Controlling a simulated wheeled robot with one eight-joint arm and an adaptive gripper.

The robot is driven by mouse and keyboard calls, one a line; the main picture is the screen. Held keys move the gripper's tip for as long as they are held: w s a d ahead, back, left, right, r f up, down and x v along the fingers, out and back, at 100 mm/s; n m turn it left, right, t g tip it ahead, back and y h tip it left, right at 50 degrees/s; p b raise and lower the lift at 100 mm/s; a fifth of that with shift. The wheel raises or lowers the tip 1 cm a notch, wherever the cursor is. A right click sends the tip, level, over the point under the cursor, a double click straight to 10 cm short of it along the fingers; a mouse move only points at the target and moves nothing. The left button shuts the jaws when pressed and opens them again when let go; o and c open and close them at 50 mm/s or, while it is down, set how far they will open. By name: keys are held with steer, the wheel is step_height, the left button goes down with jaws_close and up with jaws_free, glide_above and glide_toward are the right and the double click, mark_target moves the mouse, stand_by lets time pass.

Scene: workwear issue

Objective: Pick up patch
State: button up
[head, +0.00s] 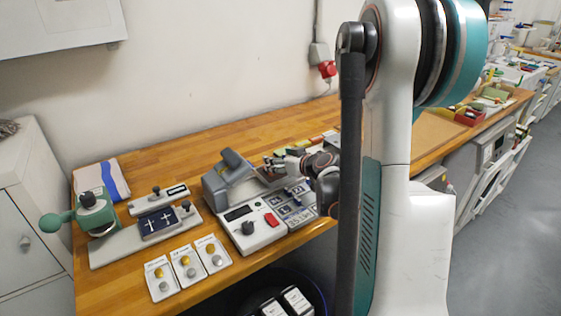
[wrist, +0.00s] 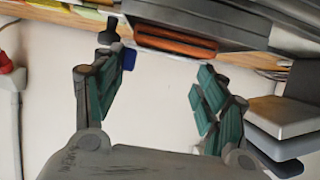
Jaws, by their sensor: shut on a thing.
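Several small dark blue patches with pale emblems lie in a tray (head: 297,205) right of the press in the head view. My gripper (head: 272,168) is above and behind that tray, close to the grey press handle (head: 236,162). In the wrist view my gripper (wrist: 160,75) has its two green-padded fingers on either side of a gap. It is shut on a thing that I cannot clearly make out. A small blue piece (wrist: 129,59) shows at the left finger's tip; I cannot tell whether it is a patch.
The heat press base (head: 245,236) has a red button and dark knob. A dark blue piece with white crosses (head: 160,222) lies on a fixture to the left. Three button cards (head: 188,264) lie along the front edge. A red plug (head: 327,69) is on the wall.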

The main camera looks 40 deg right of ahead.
step_height(320, 180, up, 20)
steer(key=p, duration=0.7)
steer(key=shift+f, duration=0.15)
steer(key=shift+a, duration=0.15)
steer(key=a+f, duration=0.1)
steer(key=a, duration=0.3)
steer(key=w+a+f+n+y, duration=0.1)
steer(key=a+f, duration=0.1)
steer(key=a, duration=0.3)
steer(key=w+a+f+n+y, duration=0.1)
steer(key=a, duration=0.4)
steer(key=shift+a+f, duration=0.15)
steer(key=shift+f, duration=0.15)
steer(key=s+a+f+n+y, duration=0.2)
steer(key=a+f, duration=0.2)
steer(key=a, duration=1.1)
steer(key=shift+s+a+g+y, duration=0.15)
steer(key=shift+g+y, duration=0.15)
steer(key=shift+y, duration=0.1)
